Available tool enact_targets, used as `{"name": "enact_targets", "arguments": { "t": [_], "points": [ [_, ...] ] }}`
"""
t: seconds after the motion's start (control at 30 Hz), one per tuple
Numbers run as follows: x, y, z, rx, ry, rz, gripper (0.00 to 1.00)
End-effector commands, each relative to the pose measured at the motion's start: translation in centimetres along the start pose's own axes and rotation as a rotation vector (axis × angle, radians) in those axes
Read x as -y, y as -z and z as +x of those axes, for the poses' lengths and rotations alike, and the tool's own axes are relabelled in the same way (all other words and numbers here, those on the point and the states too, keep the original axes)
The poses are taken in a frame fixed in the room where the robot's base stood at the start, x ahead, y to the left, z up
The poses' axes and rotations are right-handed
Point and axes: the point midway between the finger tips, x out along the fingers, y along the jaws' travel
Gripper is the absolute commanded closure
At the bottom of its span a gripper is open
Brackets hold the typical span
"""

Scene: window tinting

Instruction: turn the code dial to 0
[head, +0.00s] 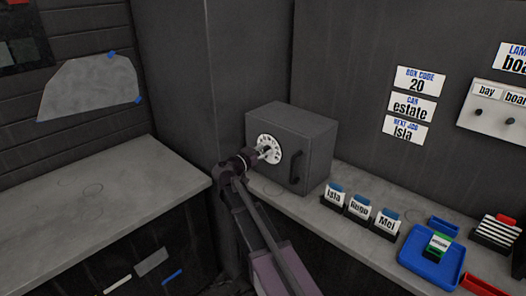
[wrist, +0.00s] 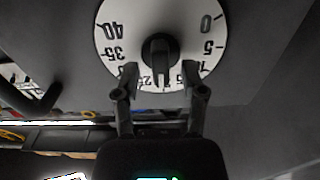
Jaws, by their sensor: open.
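The code dial (head: 270,150) is a white numbered disc on the front of a grey box (head: 315,150). In the wrist view the dial (wrist: 113,45) shows 40 and 35 at left, 0 and 5 at right, with the lower numbers partly hidden by my fingers and the knob. Its black knob (wrist: 160,50) sits at the centre, its bar pointing down in that view; the exact number under it is unclear. My gripper (wrist: 160,82) is open, one finger at each side below the knob, with gaps visible. In the head view my gripper (head: 256,155) is right at the dial.
The box has a dark handle (head: 296,167) right of the dial. It stands on a grey counter (head: 280,197) with name cards and a blue tray (head: 412,258) to the right. A wall sign reads box code 20 (head: 420,80). The left counter (head: 90,215) is mostly clear.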

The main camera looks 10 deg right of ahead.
Motion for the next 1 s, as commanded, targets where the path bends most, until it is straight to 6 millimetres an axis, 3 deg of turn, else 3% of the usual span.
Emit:
{"name": "enact_targets", "arguments": {
  "t": [0.33,0.5,0.53,1.0],
  "points": [
    [0.00,0.00,0.19,0.000,0.001,0.000,0.46],
    [-0.01,0.00,0.18,0.000,0.000,0.000,0.96],
    [-0.01,0.00,0.18,0.000,0.000,0.000,1.00],
    [-0.06,-0.01,0.26,0.000,-0.002,-0.035,1.00]
  ]
}}
